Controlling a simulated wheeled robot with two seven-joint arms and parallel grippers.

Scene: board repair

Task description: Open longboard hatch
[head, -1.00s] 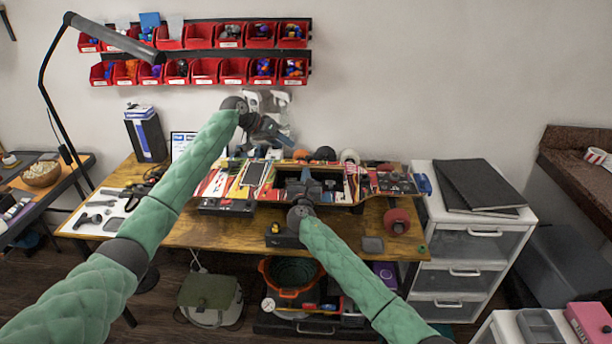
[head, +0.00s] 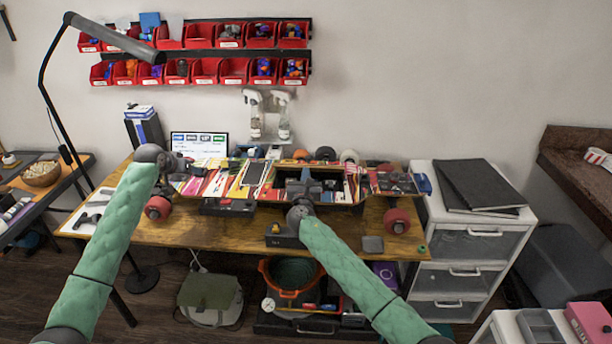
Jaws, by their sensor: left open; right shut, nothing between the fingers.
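The longboard (head: 218,183) lies across the wooden workbench, with a colourful patterned surface and red wheels (head: 397,219). A dark, framed recess (head: 345,196) shows right of its middle. I cannot tell whether its hatch cover is lifted or where the cover is. My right gripper (head: 305,183) is shut and empty, over or in this recess; its tips are hard to make out. My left gripper (head: 187,163) is open and empty at the board's left end, in front of the monitor. My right wrist hides the board's front edge below the recess.
A monitor (head: 200,144) and two spray bottles (head: 283,118) are behind the board. A lamp (head: 130,42) rises at the left. A white drawer unit (head: 470,243) stands right of the bench (head: 200,235). Red bins (head: 205,72) hang on the wall.

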